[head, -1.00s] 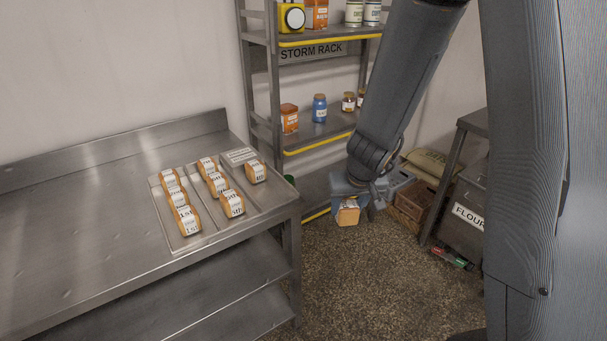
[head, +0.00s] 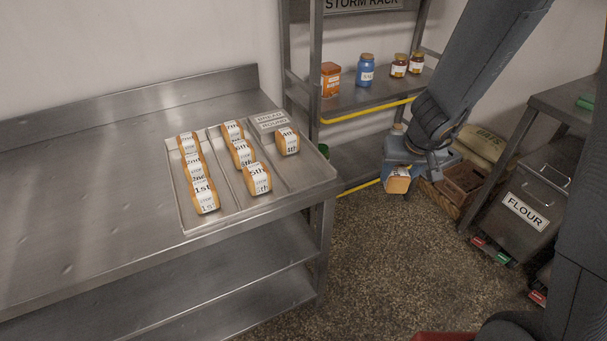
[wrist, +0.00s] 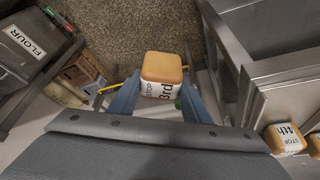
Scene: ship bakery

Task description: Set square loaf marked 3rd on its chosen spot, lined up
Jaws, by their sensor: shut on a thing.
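My gripper (head: 402,172) is shut on the square loaf marked 3rd (head: 397,184), held over the floor to the right of the steel table. In the wrist view the loaf (wrist: 162,78) sits between the two fingers, its "3rd" label facing the camera. A divided tray (head: 222,216) lies on the table with several labelled loaves in its lanes. The left lane holds a row with the 1st loaf (head: 205,197) at the front. The middle lane has a row with the 5th loaf (head: 257,179) at the front. The right lane has one 4th loaf (head: 287,141) at its back.
A storm rack (head: 370,95) with jars and tins stands behind the table's right end. A flour bin (head: 530,205) under a bench stands at the right. The right lane's front part and the table left of the tray (head: 90,200) are clear.

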